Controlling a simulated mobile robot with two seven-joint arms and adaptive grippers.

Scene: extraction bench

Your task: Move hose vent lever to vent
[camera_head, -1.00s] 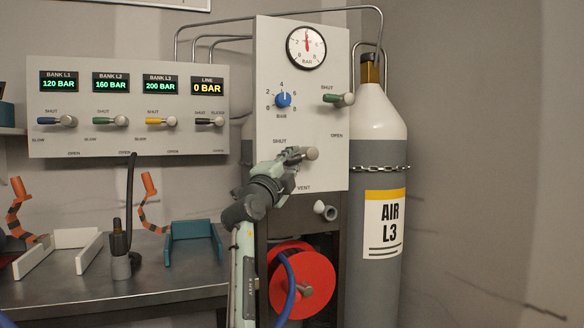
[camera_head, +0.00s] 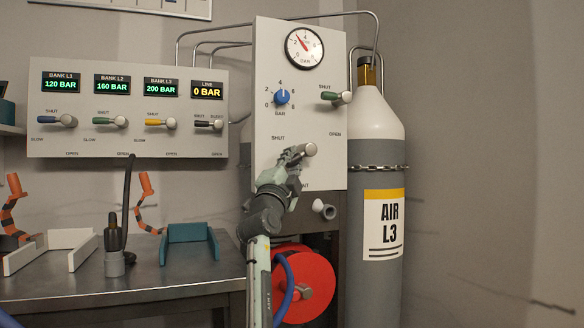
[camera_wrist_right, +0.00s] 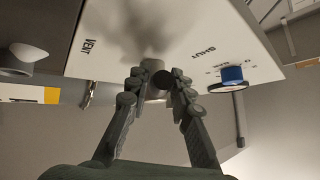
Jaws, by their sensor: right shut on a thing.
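The hose vent lever sits low on the white upright panel (camera_head: 265,120). Its round pale hub (camera_head: 310,149) shows, but its handle is mostly hidden by my right gripper (camera_head: 294,154). In the right wrist view, my right gripper (camera_wrist_right: 158,76) is shut on the lever, whose dark round end (camera_wrist_right: 162,78) sits between the fingertips. The SHUT label (camera_head: 278,138) is above the gripper, and the VENT label is partly covered by it. My left gripper is not in view.
Above are the round gauge (camera_head: 304,48), blue regulator knob (camera_head: 282,97) and green lever (camera_head: 330,96). A grey outlet (camera_head: 324,210) and red hose reel (camera_head: 310,285) are below. The chained air cylinder (camera_head: 375,150) stands right; the bench (camera_head: 150,285) is left.

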